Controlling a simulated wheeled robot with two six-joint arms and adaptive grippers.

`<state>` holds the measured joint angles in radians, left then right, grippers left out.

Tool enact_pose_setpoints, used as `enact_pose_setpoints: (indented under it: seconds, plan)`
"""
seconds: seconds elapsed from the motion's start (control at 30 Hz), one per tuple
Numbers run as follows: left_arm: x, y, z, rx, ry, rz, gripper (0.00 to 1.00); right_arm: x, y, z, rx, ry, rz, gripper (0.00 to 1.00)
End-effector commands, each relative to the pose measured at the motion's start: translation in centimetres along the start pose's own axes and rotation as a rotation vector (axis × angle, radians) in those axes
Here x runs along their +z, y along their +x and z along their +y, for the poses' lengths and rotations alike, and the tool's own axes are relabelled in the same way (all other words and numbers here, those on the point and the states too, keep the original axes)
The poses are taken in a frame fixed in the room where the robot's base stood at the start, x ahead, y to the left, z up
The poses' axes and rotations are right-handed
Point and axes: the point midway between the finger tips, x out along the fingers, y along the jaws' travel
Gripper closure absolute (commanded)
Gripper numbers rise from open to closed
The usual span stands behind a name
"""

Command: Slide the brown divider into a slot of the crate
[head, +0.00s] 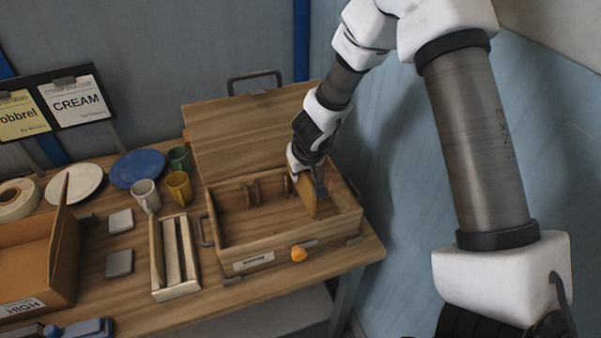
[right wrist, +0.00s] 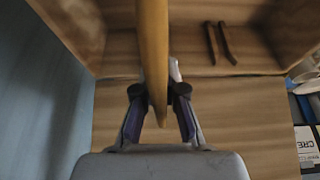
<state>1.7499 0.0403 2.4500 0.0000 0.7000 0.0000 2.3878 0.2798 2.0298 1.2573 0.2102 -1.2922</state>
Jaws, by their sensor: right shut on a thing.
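The wooden crate (head: 285,259) stands on the workbench with its lid (head: 245,133) open against the back. My right gripper (head: 308,173) reaches into the crate's right half. It is shut on the brown divider (head: 306,198), which hangs below the fingers and tilts a little. In the right wrist view the divider (right wrist: 152,45) is edge-on between the fingers (right wrist: 160,95). Dark slot rails (right wrist: 221,43) lie to its right, on the crate's wall, apart from it. Whether the divider touches the crate floor cannot be told. My left gripper is not in view.
A slatted wooden rack (head: 176,292), cups (head: 179,187), plates (head: 137,168) and a cardboard box (head: 40,255) stand to the left. A blue wall (head: 385,190) is close on the right.

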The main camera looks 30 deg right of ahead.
Motion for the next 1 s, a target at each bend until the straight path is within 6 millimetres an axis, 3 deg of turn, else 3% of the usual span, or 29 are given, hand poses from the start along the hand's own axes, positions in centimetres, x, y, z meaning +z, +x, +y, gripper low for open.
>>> enact_pose_setpoints:
  seconds: [0.2,1.0]
  plan:
    - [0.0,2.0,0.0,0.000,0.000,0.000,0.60,0.6,1.5,0.0,0.000,0.000,0.000,1.00]
    - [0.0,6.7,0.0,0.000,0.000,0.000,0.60,2.8,6.7,0.0,0.000,0.000,-0.001,1.00]
